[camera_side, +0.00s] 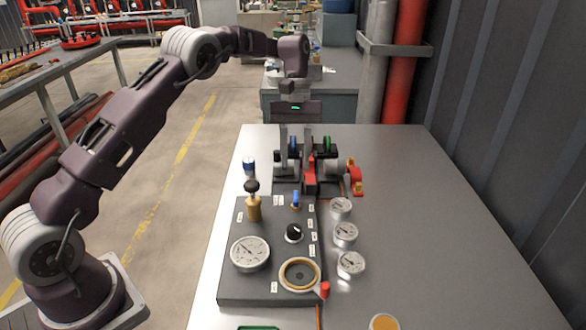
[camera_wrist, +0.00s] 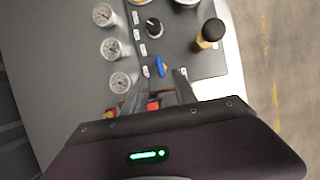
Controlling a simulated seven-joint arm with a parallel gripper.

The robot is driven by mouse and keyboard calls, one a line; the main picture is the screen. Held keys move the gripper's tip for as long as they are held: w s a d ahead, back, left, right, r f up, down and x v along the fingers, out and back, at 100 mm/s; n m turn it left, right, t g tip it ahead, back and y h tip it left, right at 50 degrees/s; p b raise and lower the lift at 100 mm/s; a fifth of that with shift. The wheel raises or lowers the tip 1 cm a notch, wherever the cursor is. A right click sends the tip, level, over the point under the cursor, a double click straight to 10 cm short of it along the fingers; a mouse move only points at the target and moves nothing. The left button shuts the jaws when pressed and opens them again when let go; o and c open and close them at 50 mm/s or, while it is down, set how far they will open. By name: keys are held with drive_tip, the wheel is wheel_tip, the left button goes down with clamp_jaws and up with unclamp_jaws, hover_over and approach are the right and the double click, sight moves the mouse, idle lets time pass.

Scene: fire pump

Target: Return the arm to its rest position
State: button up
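My gripper (camera_side: 295,155) is at the far end of the grey pump panel (camera_side: 232,285), pointing down. Its two fingers are apart, and I see nothing clamped between them. They are in front of or among the valves with a blue disc (camera_side: 293,147) and a green disc (camera_side: 327,146); the side view does not show whether they touch. In the wrist view the fingers (camera_wrist: 160,82) spread on both sides of a red part (camera_wrist: 153,105), and a small blue lever (camera_wrist: 161,66) lies just beyond the tips. My arm is stretched out over the table's left side.
The panel carries a black-knobbed brass lever (camera_side: 252,200), a black dial (camera_side: 294,232), a large gauge (camera_side: 250,253) and a brass ring port (camera_side: 300,274). Three small gauges (camera_side: 345,235) stand at its right. The metal table (camera_side: 450,270) is clear at right. Red and grey pipes (camera_side: 402,60) rise behind.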

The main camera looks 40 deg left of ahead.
drive_tip(key=s+d+r+m+t+y, duration=0.1)
drive_tip(key=s+d+r+m+t, duration=0.25)
drive_tip(key=s+r, duration=1.1)
drive_tip(key=s+f+m+t+y, duration=0.2)
drive_tip(key=s+m+t, duration=0.3)
drive_tip(key=s, duration=1.3)
drive_tip(key=shift+d, duration=0.3)
